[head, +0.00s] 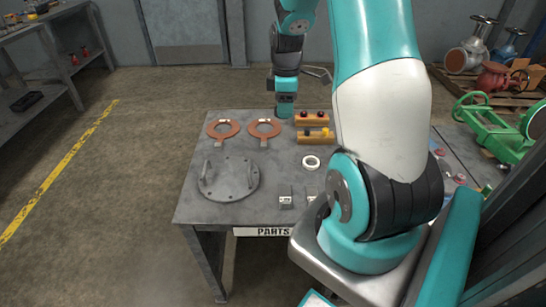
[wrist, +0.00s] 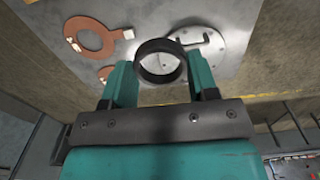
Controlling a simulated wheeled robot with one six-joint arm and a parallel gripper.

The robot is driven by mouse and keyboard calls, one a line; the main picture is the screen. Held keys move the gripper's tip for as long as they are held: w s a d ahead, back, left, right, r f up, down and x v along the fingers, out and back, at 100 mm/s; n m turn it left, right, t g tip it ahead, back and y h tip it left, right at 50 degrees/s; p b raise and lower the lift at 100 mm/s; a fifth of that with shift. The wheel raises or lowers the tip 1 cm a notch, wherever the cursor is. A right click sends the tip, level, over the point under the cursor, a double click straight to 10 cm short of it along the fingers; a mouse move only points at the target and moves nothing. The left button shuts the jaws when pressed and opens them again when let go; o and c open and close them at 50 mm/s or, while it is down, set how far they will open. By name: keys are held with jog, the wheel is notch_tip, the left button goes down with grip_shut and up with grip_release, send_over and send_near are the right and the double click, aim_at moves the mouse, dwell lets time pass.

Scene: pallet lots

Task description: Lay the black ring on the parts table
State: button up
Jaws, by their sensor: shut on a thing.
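The black ring (wrist: 158,45) is between the two teal fingers of my gripper (wrist: 161,72) in the wrist view. The fingers are shut on it from both sides, and it appears held above the grey parts table (wrist: 207,15). In the head view the parts table (head: 250,217) stands in front of me with a "PARTS" label on its front edge. The end of my arm is over the table's far edge there. I cannot make out the black ring or the fingertips in the head view.
On the table are two orange rings (head: 211,136) (head: 252,135) with tabs, a round grey flange plate (head: 232,190), a white ring (head: 304,163), orange-brown blocks (head: 308,119) and small grey blocks (head: 286,198). Valves stand on a pallet at right.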

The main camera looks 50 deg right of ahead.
aim_at(283, 165)
jog(key=f, duration=1.9)
jog(key=shift+d+f, duration=0.2)
jog(key=shift+f, duration=0.15)
jog(key=shift+f, duration=0.1)
jog(key=o, duration=0.9)
